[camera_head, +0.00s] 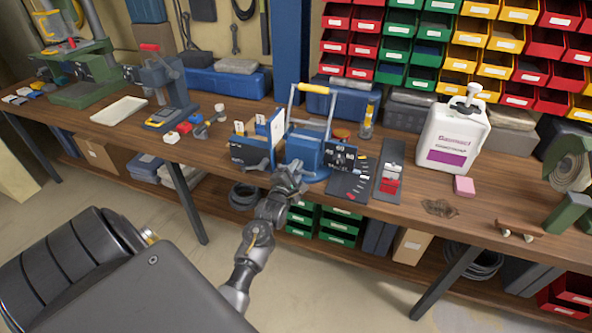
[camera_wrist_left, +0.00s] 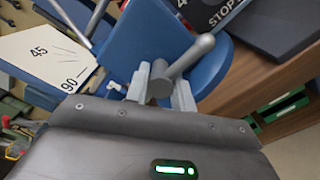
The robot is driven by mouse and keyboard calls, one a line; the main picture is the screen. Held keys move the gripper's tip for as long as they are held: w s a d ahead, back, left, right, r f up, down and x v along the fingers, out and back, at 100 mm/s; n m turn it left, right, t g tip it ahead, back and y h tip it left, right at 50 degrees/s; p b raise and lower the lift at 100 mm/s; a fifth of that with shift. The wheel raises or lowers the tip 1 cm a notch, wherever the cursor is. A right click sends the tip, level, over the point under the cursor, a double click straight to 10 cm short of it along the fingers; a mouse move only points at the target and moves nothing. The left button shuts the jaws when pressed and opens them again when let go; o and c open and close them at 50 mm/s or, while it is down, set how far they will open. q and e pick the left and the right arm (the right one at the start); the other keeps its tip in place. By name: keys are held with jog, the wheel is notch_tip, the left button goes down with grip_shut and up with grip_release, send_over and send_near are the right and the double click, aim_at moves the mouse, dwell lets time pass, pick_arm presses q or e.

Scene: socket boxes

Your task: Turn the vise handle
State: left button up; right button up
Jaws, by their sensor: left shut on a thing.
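The blue vise (camera_head: 303,150) stands at the front edge of the workbench, near the middle of the head view. Its blue body (camera_wrist_left: 150,35) fills the centre of the left wrist view. The grey vise handle (camera_wrist_left: 192,54), a bar with a rounded end, slants up to the right there. My left gripper (camera_wrist_left: 162,92) is shut on the handle, with one pale finger on each side of its lower end. In the head view my left gripper (camera_head: 289,172) is at the vise's front and hides the handle. My right gripper is not in view.
A white card (camera_wrist_left: 45,55) marked 45 and 90 is beside the vise. A dark STOP plate (camera_wrist_left: 212,10) is on the other side. A white jug (camera_head: 452,138) stands to the right, a cream tray (camera_head: 118,110) to the left. Coloured bins (camera_head: 470,30) line the back.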

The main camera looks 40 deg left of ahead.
pick_arm(q)
jog(key=m+p, duration=0.2)
jog(key=m, duration=0.4)
jog(key=m+p, duration=0.1)
jog(key=m, duration=0.5)
jog(key=m+p, duration=0.1)
jog(key=m, duration=0.5)
jog(key=shift+f+m+p, duration=0.15)
jog(key=shift+m+p, duration=0.25)
jog(key=shift+f+m+p, duration=0.1)
jog(key=shift+m+p, duration=0.35)
jog(key=shift+m, duration=2.35)
jog(key=shift+m, duration=0.4)
jog(key=shift+d, duration=0.1)
jog(key=o, duration=0.7)
jog(key=shift+o, duration=1.4)
jog(key=shift+s+r, duration=0.1)
jog(key=shift+r, duration=0.15)
